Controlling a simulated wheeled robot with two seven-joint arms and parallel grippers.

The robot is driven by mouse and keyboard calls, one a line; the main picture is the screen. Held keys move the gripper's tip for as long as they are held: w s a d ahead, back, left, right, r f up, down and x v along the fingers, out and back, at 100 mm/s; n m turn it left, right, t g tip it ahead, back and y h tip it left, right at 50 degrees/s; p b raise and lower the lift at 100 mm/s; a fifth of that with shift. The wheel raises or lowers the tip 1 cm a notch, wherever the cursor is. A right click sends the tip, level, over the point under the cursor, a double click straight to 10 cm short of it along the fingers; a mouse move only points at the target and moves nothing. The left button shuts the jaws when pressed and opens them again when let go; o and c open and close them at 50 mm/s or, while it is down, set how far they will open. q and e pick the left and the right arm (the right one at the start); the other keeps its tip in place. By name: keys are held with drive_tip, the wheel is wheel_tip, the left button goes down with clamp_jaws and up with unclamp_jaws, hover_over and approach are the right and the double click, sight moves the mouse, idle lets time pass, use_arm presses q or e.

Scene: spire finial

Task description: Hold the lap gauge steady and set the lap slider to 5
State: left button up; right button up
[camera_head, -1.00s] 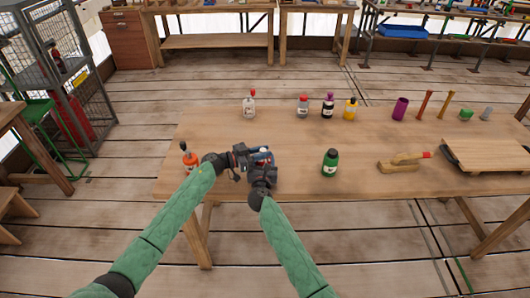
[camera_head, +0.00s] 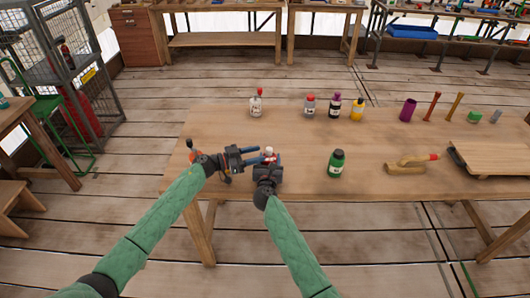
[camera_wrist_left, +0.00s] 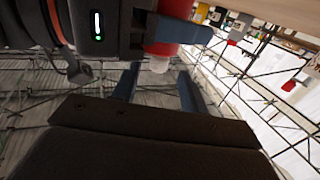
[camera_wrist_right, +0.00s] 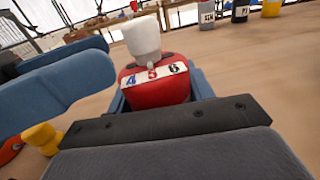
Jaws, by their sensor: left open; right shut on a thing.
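The lap gauge (camera_wrist_right: 158,92) is a red body with a white strip numbered 4, 5, 6. Its lap slider (camera_wrist_right: 143,38) is a white knob standing above the strip, with its small tip at about the 5. In the head view the gauge (camera_head: 274,158) is near the table's front left edge, mostly hidden by my grippers. My right gripper (camera_head: 268,166) is shut on the gauge body. My left gripper (camera_head: 262,158) is open to the left of the knob. In the left wrist view its fingers (camera_wrist_left: 158,88) are spread, with the white knob (camera_wrist_left: 159,64) showing beyond the gap.
The wooden table (camera_head: 300,140) has free room behind the gauge. A white bottle (camera_head: 257,103) and several others stand along the back.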

use_arm(q)
drive_tip(key=v, duration=0.6)
drive_tip(key=shift+a, duration=0.25)
use_arm(e)
drive_tip(key=o, duration=1.1)
